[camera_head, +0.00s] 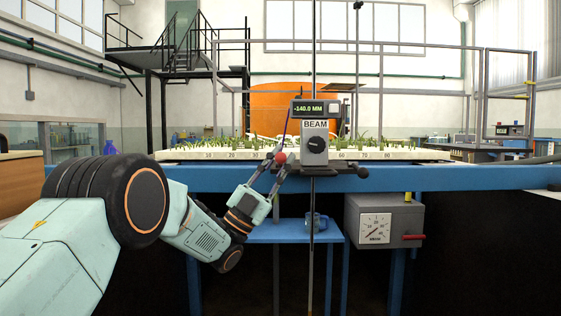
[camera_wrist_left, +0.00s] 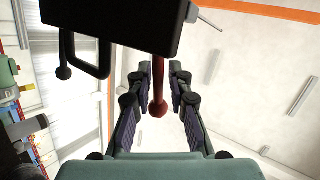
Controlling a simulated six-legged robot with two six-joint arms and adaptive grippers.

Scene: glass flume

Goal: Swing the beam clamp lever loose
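The beam clamp is a grey block (camera_head: 315,143) marked BEAM with a black knob, below a display reading -140.0 MM. Its red lever ends in a ball (camera_head: 280,158) at the block's left side. My left gripper (camera_head: 275,168) reaches up to this ball from below left. In the left wrist view the red lever (camera_wrist_left: 158,90) runs between the two fingers (camera_wrist_left: 159,80), with its ball nearer the palm. The fingers stand apart with narrow gaps on both sides of the lever. My right gripper is not in view.
A thin vertical rod (camera_head: 313,220) passes through the clamp. A blue beam (camera_head: 440,178) crosses in front of a numbered white planted strip (camera_head: 400,155). A grey dial box (camera_head: 384,221) with a red handle hangs at right. A dark box (camera_wrist_left: 110,25) fills the upper wrist view.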

